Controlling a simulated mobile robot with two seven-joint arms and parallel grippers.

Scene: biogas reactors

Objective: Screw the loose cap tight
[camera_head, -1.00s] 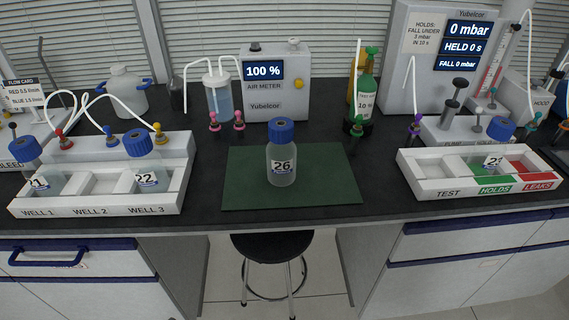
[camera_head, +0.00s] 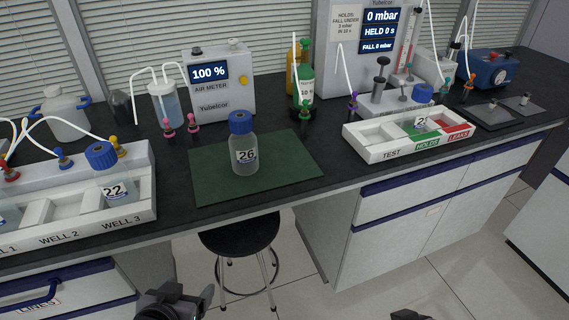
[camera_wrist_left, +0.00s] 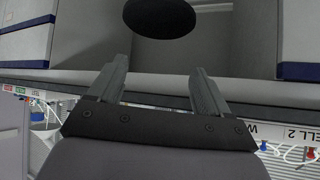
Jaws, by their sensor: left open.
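A clear bottle labelled 26 (camera_head: 245,158) with a blue cap (camera_head: 240,122) stands upright on the green mat (camera_head: 300,160). The cap sits on its neck; I cannot tell how tight it is. My left gripper (camera_head: 178,300) is low in front of the bench, below and left of the bottle, apart from it. In the left wrist view its two fingers (camera_wrist_left: 158,85) are apart with nothing between them. A small dark part of my right gripper (camera_head: 410,315) shows at the bottom edge; its fingers cannot be made out.
Bottle 22 (camera_head: 116,192) stands in the well rack (camera_head: 100,228) at left. Another blue-capped bottle (camera_head: 421,118) stands in the HOLDS compartment of the test tray (camera_head: 385,150). The air meter (camera_head: 215,85) is behind the mat. A black stool (camera_head: 240,235) stands below the bench front.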

